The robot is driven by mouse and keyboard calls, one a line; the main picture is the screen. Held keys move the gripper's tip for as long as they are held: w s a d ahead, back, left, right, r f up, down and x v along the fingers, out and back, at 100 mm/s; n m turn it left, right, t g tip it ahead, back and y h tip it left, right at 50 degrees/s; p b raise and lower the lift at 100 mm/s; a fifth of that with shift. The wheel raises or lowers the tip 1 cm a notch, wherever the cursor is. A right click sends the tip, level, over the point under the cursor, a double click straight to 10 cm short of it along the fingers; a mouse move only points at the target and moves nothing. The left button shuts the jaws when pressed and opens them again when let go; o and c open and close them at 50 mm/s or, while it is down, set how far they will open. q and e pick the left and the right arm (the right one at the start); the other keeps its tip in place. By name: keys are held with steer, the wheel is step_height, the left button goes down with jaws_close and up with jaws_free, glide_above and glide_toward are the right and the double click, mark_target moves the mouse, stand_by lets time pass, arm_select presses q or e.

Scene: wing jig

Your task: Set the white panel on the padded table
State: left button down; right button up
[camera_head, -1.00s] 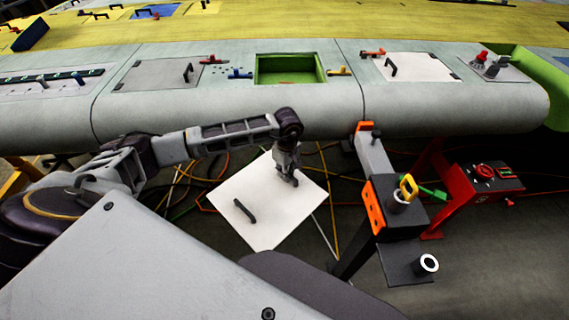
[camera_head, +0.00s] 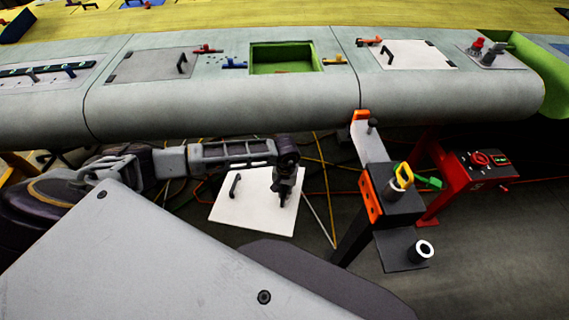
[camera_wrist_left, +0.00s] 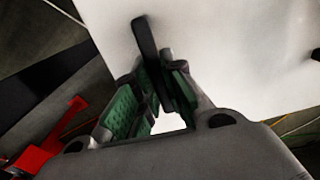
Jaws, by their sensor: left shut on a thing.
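The white panel (camera_head: 250,212) is a flat square plate with black handles, below the front edge of the wing. My left gripper (camera_head: 284,198) is shut on one handle near the panel's right side. The other handle (camera_head: 235,185) stands free near its left side. In the left wrist view, the green-padded fingers of the left gripper (camera_wrist_left: 150,105) are around a black handle (camera_wrist_left: 146,40), with the white panel (camera_wrist_left: 230,60) behind it. I cannot make out the padded table in these views. My right gripper is not in view.
The long grey wing (camera_head: 230,105) runs across behind the panel, with a green-lined opening (camera_head: 287,58) and another white panel (camera_head: 415,56). A black stand with an orange side (camera_head: 371,200) and a red stand (camera_head: 462,182) are to the right. Cables lie on the floor.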

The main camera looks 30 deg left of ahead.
arm_select(q)
steer(key=shift+s+d+f+m, duration=0.35)
steer(key=shift+f+m, duration=0.2)
steer(key=shift+m, duration=0.2)
steer(key=shift+s+d+f+m, duration=0.2)
steer(key=shift+s+f+m, duration=0.15)
steer(key=shift+f+m, duration=0.3)
steer(key=shift+a+r, duration=0.15)
steer(key=shift+a, duration=0.05)
